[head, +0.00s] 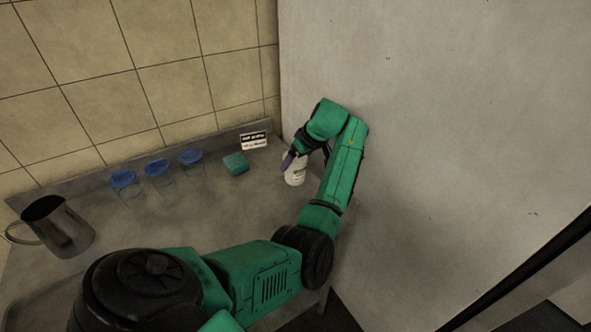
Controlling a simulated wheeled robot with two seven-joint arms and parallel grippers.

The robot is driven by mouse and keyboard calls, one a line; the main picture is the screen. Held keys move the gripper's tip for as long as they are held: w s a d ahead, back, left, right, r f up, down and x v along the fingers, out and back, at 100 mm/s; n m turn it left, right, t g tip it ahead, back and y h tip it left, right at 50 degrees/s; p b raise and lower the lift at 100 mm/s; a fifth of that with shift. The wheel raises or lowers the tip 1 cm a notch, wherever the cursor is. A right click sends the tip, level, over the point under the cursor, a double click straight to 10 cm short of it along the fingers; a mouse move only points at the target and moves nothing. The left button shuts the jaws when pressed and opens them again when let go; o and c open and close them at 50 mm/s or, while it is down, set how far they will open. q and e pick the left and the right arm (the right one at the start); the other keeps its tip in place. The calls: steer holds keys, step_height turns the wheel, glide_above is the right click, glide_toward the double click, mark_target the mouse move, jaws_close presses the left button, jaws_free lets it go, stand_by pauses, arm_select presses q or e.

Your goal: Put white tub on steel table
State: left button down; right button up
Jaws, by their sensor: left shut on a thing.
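The white tub (295,176) is at the right end of the grey steel table (215,206), close to the plain wall. It looks upright, with a small green mark on its side. My left gripper (291,160) is shut on the tub's upper part, reaching it from above. The fingers and wrist hide the tub's top. I cannot tell whether the tub's base touches the table. My right gripper is not in view.
Several blue-lidded clear containers (159,176), a green block (236,163) and a small black-and-white sign (254,141) stand along the back. A metal jug (62,228) stands at the left. The table's middle is clear. A bare wall (440,120) bounds the right.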

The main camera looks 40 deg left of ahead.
mark_target(297, 173)
arm_select(q)
step_height(297, 173, down, 4)
steer(key=shift+f+p, duration=0.1)
steer(key=shift+p, duration=0.25)
steer(key=shift+f, duration=0.4)
jaws_free()
steer(key=shift+f, duration=0.15)
steer(key=shift+d, duration=0.1)
steer(key=b+v, duration=0.2)
steer(key=v, duration=1)
steer(key=shift+r, duration=0.2)
